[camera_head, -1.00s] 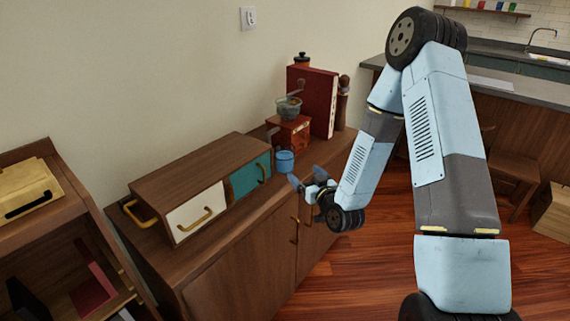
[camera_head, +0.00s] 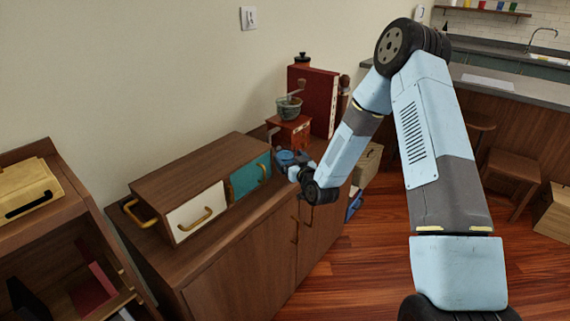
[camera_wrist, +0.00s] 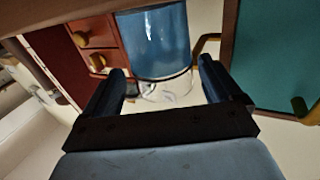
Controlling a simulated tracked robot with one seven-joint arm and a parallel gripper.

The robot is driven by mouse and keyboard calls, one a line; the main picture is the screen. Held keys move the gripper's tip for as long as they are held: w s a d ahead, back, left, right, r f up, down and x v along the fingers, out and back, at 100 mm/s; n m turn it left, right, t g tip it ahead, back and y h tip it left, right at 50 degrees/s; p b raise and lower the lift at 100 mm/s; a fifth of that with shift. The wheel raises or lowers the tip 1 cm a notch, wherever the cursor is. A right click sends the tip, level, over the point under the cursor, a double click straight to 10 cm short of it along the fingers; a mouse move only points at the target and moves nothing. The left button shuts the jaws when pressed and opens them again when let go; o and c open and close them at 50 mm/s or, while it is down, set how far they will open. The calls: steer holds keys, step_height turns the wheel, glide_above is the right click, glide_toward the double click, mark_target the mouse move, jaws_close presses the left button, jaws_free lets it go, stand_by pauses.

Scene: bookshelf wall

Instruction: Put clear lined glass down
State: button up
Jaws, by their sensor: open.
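The clear lined glass shows as a small blue cup (camera_head: 285,155) on the wooden cabinet top, partly hidden by my gripper (camera_head: 293,164). In the wrist view the blue, see-through glass (camera_wrist: 155,42) has a dark line around it and a clearer section below that line. My gripper (camera_wrist: 162,72) is open there, with one finger to each side of the glass. I see a gap beside the left finger and cannot tell whether the right one touches.
A drawer box (camera_head: 195,165) with white and teal fronts stands left of the glass. A red grinder (camera_head: 290,132) and a large red book (camera_head: 315,100) stand behind it. In the wrist view the teal front (camera_wrist: 275,60) is close on the right.

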steer(key=shift+w+a, duration=0.35)
steer(key=shift+w, duration=0.25)
steer(key=c, duration=1.1)
steer(key=shift+c, duration=0.8)
steer(key=shift+r, duration=0.15)
